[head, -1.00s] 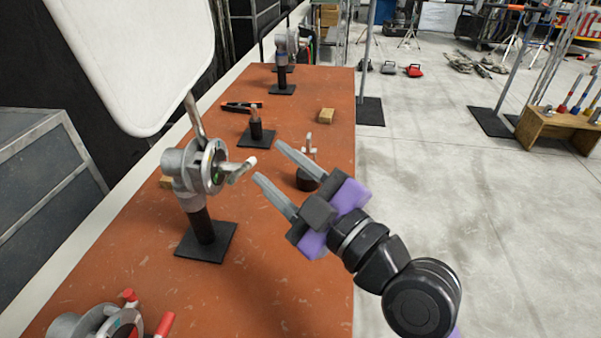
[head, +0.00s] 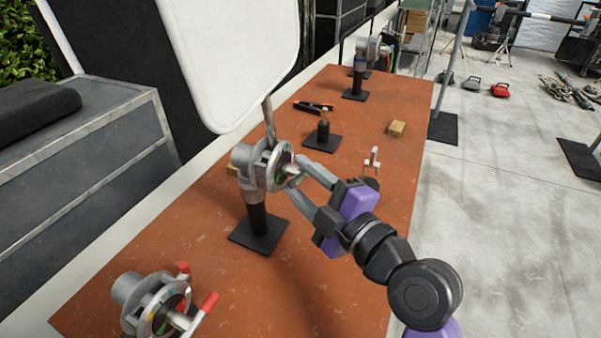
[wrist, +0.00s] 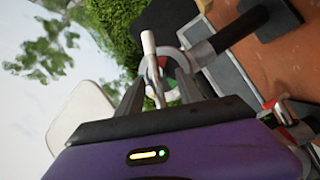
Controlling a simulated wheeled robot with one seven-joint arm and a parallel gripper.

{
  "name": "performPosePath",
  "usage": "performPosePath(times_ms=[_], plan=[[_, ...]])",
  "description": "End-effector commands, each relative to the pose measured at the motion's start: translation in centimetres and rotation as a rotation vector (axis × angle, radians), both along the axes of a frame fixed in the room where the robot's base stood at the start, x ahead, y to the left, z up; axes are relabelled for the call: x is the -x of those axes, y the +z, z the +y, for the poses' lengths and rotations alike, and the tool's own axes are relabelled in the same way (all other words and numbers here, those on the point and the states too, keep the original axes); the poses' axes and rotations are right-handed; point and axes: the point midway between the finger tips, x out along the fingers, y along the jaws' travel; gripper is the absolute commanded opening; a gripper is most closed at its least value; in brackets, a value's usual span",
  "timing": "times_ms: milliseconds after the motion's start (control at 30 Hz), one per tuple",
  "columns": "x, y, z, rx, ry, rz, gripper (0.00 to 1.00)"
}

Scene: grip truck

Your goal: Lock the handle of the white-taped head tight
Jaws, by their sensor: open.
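The grip head with the pale-tipped handle (head: 258,168) stands upright on a black post and square base on the table, holding the rod of a white panel. Its handle (wrist: 149,45) juts out between the spread fingers of my gripper (wrist: 158,92) in the wrist view. In the head view my gripper (head: 294,178) is at the handle's side of the head, open, with a finger on either side of the handle. The fingers partly cover the handle there. Whether either finger touches it I cannot tell.
A red-handled head (head: 155,305) is at the near left of the orange-brown table (head: 330,285). The white panel (head: 230,60) rises above the head. A short post (head: 323,130), a wooden block (head: 397,129) and another head (head: 366,55) stand farther back. Open floor is right.

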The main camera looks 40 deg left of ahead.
Motion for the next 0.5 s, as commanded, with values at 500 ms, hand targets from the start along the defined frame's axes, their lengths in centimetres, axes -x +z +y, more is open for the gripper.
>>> performPosePath(times_ms=[500], plan=[[-0.15, 0.00, 0.59, 0.000, 0.000, 0.000, 0.14]])
